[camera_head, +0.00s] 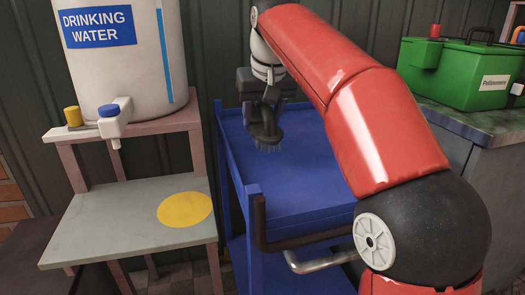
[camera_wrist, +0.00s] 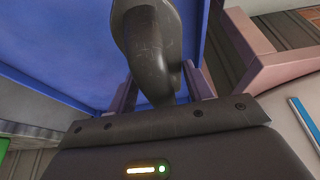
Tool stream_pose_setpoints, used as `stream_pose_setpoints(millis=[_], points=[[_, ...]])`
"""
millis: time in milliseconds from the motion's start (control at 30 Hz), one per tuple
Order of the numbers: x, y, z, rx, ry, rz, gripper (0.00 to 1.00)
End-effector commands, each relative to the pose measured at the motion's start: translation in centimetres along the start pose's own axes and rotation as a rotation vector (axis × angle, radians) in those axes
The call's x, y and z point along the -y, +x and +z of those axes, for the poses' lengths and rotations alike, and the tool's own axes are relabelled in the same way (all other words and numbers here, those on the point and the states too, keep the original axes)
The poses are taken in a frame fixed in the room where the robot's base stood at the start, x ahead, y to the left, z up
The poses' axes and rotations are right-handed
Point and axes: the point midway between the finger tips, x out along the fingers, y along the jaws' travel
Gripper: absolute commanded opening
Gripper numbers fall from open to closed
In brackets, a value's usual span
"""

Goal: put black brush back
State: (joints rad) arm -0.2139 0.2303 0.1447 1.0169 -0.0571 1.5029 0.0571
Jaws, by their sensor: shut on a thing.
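The black brush (camera_head: 266,134) hangs from my gripper (camera_head: 270,97) with its bristles pointing down. It is over the far left part of the blue cart's top (camera_head: 305,190). I cannot tell whether the bristles touch the cart. In the wrist view the dark curved handle of the brush (camera_wrist: 147,35) runs down between the two fingers of my gripper (camera_wrist: 163,90), which is shut on it. The fingertips are partly hidden by the handle.
A pink-framed stand left of the cart has a grey lower shelf (camera_head: 95,228) with a flat yellow disc (camera_head: 185,209). A white drinking water tank (camera_head: 125,60) with a blue-topped tap stands above. A green box (camera_head: 460,72) sits on a counter at right. The cart's visible top is otherwise clear.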

Motion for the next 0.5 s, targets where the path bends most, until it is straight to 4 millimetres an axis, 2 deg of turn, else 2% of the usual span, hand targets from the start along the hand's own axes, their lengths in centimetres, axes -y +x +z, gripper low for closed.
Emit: stream_pose_setpoints(millis=[33, 167, 400, 500], points=[[0.0, 0.8, 0.4, 0.000, 0.000, 0.000, 0.22], [0.0, 1.6, 0.7, -0.001, 0.000, 0.000, 0.22], [0.0, 4.6, 1.9, 0.000, 0.000, 0.000, 0.22], [0.0, 4.9, 2.1, -0.001, 0.000, 0.000, 0.22]])
